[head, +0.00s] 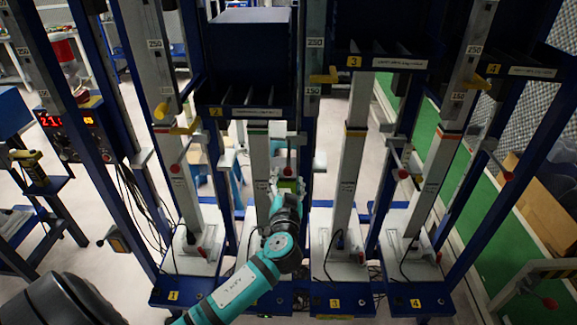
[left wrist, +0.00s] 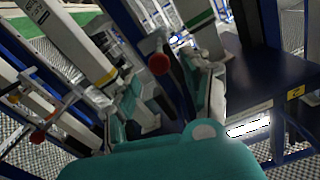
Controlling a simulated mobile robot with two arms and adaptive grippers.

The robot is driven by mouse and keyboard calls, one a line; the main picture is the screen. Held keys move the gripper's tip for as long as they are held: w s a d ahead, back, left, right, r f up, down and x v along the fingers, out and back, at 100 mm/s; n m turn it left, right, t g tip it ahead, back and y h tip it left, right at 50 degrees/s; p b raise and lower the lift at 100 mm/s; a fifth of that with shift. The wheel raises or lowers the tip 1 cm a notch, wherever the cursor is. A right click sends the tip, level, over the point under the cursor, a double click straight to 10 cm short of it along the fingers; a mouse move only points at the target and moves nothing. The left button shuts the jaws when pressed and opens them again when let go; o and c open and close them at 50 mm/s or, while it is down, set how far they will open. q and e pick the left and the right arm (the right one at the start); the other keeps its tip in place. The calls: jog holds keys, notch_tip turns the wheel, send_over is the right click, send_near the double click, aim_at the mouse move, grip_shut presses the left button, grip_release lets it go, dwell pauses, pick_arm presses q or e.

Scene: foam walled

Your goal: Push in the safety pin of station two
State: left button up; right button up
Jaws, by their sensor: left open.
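The safety pin of station two shows as a red ball knob (head: 288,171) on a short rod, below the blue shelf box (head: 243,60) with the yellow 2 label. In the left wrist view a red knob (left wrist: 158,64) appears between the two spread fingers of my left gripper (left wrist: 168,88), with no clear contact. The pin's rod is mostly hidden there, so its depth cannot be told. My right gripper is not in view.
Similar red knobs show at station one (head: 175,168), station three (head: 403,173) and station four (head: 508,175). Blue uprights and grey columns stand close on both sides of my left arm. A red digital display (head: 66,119) hangs at the left.

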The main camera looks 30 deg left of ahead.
aim_at(288, 174)
pick_arm(q)
jog(key=shift+p+x, duration=0.4)
jog(key=shift+x, duration=1.75)
jog(key=shift+c, duration=0.3)
grip_shut()
